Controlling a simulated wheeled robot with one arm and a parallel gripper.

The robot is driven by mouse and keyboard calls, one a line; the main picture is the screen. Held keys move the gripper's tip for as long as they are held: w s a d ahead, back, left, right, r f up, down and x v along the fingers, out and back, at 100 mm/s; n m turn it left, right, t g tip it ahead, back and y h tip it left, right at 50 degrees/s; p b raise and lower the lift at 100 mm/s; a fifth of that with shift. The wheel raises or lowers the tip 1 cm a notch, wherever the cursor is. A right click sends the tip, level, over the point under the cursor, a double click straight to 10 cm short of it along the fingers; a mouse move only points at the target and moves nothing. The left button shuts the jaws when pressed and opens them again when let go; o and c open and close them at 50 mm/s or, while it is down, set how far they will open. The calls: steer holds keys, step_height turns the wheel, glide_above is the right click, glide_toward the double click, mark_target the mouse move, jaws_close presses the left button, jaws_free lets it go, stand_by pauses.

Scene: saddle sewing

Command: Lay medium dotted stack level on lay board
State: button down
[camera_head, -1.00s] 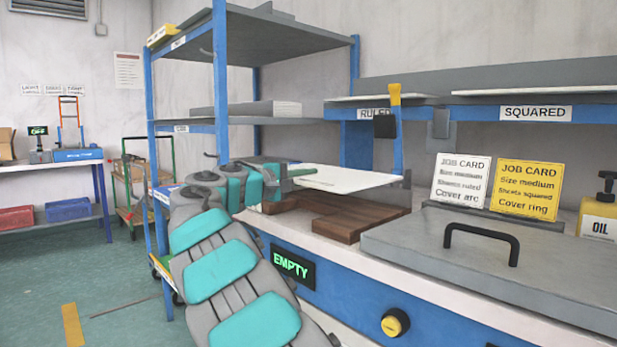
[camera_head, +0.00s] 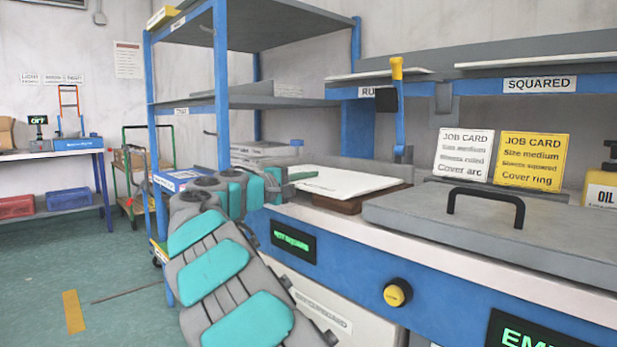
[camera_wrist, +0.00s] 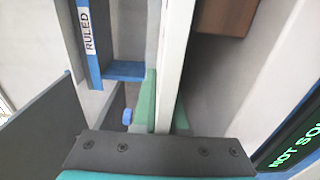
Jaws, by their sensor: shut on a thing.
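The white stack (camera_head: 348,182) lies flat, at or just above the brown wooden board (camera_head: 345,205), which I take as the lay board. The stack hides most of that board. I cannot tell whether they touch, and no dots are readable on the stack. My gripper (camera_head: 287,179) is shut on the stack's left end. In the wrist view the stack (camera_wrist: 172,65) shows as a thin white edge running between the green fingers of my gripper (camera_wrist: 164,118). A brown wooden piece (camera_wrist: 225,18) shows at the top right there.
A green-lit display (camera_head: 292,240) on the blue bench front appears to read "NOT SQUARE". A grey lid with black handle (camera_head: 500,235) is at right. A yellow-topped lever (camera_head: 398,110) stands behind the stack. Job cards (camera_head: 530,160) and shelves labelled RULED and SQUARED stand behind.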

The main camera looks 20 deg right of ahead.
steer(key=shift+f, duration=0.25)
steer(key=c, duration=0.9)
jaws_free()
steer(key=shift+a, duration=0.1)
